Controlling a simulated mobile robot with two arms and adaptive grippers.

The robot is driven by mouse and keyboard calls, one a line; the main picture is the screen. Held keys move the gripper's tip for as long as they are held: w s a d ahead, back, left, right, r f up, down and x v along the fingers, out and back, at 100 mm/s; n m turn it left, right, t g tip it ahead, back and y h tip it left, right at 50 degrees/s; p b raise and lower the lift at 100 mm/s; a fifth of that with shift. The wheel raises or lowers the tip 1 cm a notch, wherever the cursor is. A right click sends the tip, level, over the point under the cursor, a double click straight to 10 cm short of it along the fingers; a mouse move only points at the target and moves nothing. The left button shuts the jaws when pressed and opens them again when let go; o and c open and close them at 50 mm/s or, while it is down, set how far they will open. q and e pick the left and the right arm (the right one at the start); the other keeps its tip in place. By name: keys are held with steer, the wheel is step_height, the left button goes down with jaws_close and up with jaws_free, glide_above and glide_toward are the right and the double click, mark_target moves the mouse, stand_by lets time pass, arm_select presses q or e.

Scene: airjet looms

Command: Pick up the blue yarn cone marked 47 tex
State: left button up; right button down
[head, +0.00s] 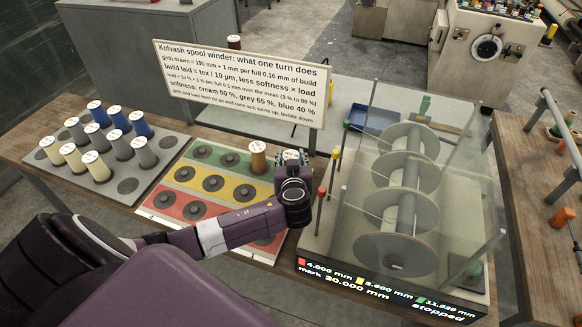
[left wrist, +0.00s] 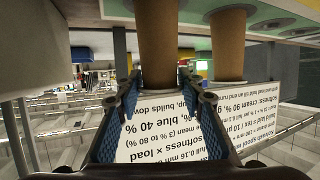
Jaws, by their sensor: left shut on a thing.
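Three blue yarn cones (head: 141,126) stand at the back of the grey peg tray on the left; their markings are too small to read. My left gripper (head: 291,158) is far to their right, above the back right end of the coloured board. It is shut on a tan-brown cone (left wrist: 158,45), which shows between its fingers (left wrist: 166,92) in the left wrist view. In the head view that cone is mostly hidden by the gripper. A second brown cone (head: 258,157) stands just left of the gripper and also shows in the left wrist view (left wrist: 228,45). My right gripper is out of view.
Grey cones (head: 122,147) and cream cones (head: 72,158) share the peg tray (head: 103,196). The board (head: 172,175) has green, yellow and red strips. A sign (head: 240,82) stands behind it. The glass-sided spool winder (head: 405,200) is close on the gripper's right; its display reads stopped.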

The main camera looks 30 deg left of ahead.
arm_select(q)
steer(key=shift+c, duration=1)
